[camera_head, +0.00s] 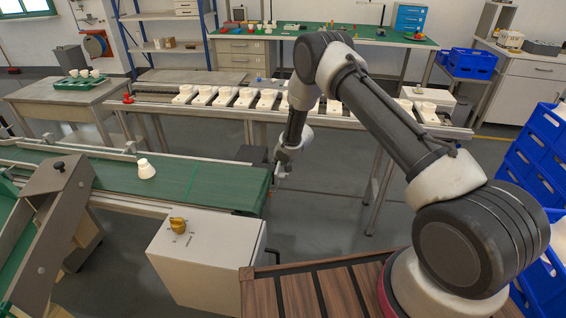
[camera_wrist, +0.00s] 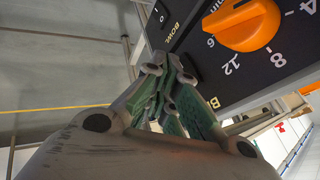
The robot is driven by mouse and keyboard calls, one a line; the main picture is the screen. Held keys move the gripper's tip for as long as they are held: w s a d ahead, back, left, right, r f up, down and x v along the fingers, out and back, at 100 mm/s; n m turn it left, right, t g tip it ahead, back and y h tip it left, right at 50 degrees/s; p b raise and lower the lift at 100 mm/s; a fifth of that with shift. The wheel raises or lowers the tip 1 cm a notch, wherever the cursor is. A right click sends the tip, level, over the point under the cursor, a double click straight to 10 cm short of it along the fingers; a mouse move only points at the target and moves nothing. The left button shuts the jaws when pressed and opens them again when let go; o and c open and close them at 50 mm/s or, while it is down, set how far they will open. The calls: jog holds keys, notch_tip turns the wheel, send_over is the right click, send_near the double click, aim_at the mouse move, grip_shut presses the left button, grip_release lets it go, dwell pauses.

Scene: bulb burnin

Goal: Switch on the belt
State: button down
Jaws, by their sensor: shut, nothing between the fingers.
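The green belt (camera_head: 205,187) runs across the left in the head view, with a small white bulb-like piece (camera_head: 146,169) standing on it. My gripper (camera_head: 281,173) hangs just past the belt's right end, beside a small dark box (camera_head: 253,154). In the wrist view, my gripper (camera_wrist: 165,68) is shut and empty. Its tips are close to a dark control panel (camera_wrist: 260,75) with an orange dial (camera_wrist: 241,25) numbered 4, 8 and 12. Small switch markings show at the panel's upper left. I cannot tell whether the tips touch the panel.
A rack of white pieces (camera_head: 267,100) runs behind my arm. Blue crates (camera_head: 530,150) stack at the right. Grey floor (camera_head: 325,215) lies open right of the belt's end.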

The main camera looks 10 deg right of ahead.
jog(key=shift+w+a, duration=0.15)
jog(key=shift+a, duration=0.25)
